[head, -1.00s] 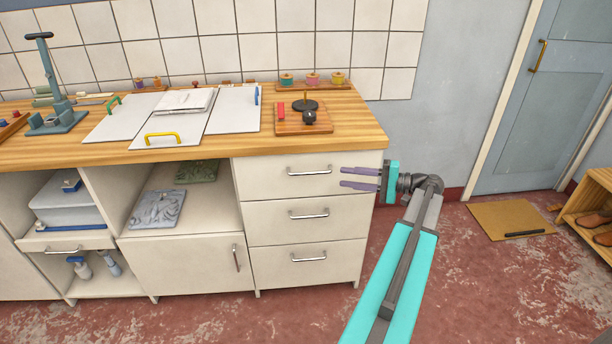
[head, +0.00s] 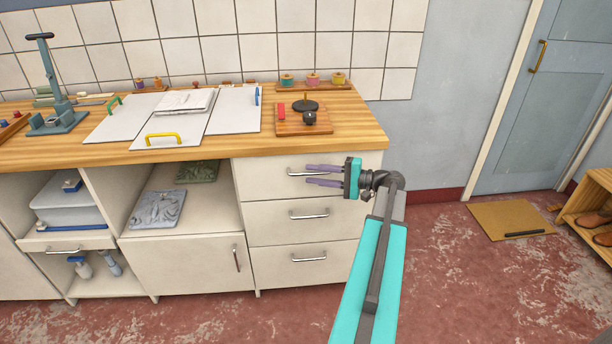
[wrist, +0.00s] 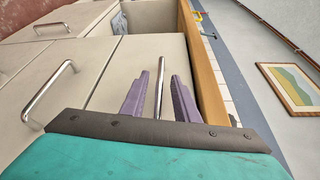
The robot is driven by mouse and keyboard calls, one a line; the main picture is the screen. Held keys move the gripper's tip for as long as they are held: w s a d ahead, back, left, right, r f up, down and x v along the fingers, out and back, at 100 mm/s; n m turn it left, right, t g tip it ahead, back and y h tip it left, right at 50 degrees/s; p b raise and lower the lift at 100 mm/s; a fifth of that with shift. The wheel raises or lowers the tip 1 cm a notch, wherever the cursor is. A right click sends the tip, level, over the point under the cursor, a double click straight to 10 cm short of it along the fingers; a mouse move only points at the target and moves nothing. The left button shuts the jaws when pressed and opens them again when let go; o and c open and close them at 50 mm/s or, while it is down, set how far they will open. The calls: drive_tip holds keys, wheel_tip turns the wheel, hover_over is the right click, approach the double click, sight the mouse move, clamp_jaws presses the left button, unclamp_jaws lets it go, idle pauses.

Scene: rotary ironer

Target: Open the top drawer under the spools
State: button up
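The top drawer (head: 260,179) is the uppermost of three pale drawers at the right end of the counter, below the spools (head: 313,79), and it looks closed. Its bar handle (head: 297,172) is partly hidden by my gripper in the head view. My gripper (head: 307,175) has its two purple fingers apart, pointing left at this handle. In the wrist view the handle (wrist: 159,88) stands between the open fingers (wrist: 158,98), with a gap on each side. I cannot tell whether the fingertips touch the drawer front.
The middle drawer handle (head: 309,215) and bottom drawer handle (head: 309,257) lie below. The wooden countertop (head: 350,137) overhangs above, bearing a small board (head: 290,128) with a black knob. The floor to the right is open up to a mat (head: 510,220).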

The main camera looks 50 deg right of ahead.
sight(304, 175)
drive_tip(key=shift+x, duration=1.2)
clamp_jaws()
drive_tip(key=shift+a, duration=0.65)
drive_tip(key=shift+d, duration=0.35)
drive_tip(key=shift+a, duration=0.1)
